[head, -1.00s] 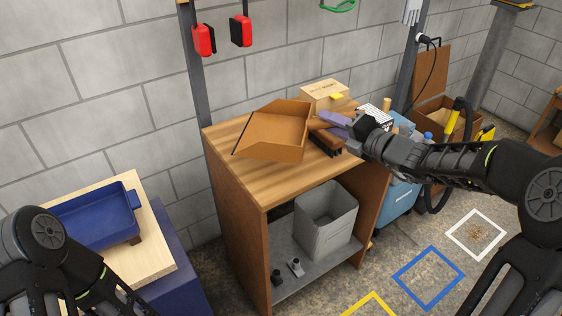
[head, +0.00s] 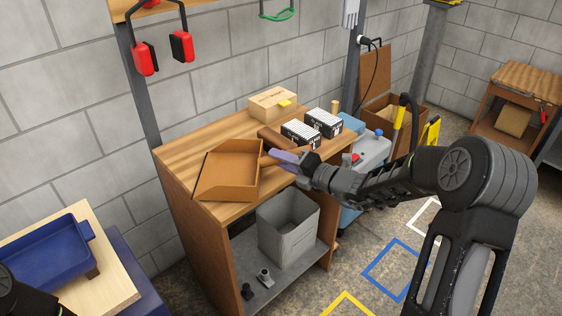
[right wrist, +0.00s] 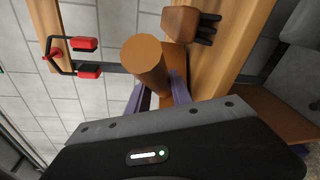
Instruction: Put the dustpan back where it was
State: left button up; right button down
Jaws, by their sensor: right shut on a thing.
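The orange-brown dustpan (head: 228,170) is over the front left part of the wooden workbench top (head: 190,143), its open side to the left. I cannot tell whether it touches the top. My right gripper (head: 284,158) is shut on the dustpan's handle; in the right wrist view the round handle end (right wrist: 146,58) stands between the purple fingers (right wrist: 160,98). A brown brush (head: 273,138) lies just behind the gripper, and its dark bristles show in the right wrist view (right wrist: 190,24). My left gripper is out of view; only part of that arm shows at lower left.
A cardboard box (head: 272,103) and two black-and-white boxes (head: 312,126) stand at the bench's back. A grey bin (head: 287,226) is on the lower shelf. A blue tray (head: 45,255) lies on a pale table at left. Red ear defenders (head: 146,58) hang above.

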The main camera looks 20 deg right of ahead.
jog(key=shift+f, duration=0.3)
jog(key=shift+f, duration=0.15)
jog(key=c, duration=1.1)
grip_release()
jog(key=shift+c, duration=0.2)
jog(key=v, duration=1.2)
jog(key=shift+b, duration=0.3)
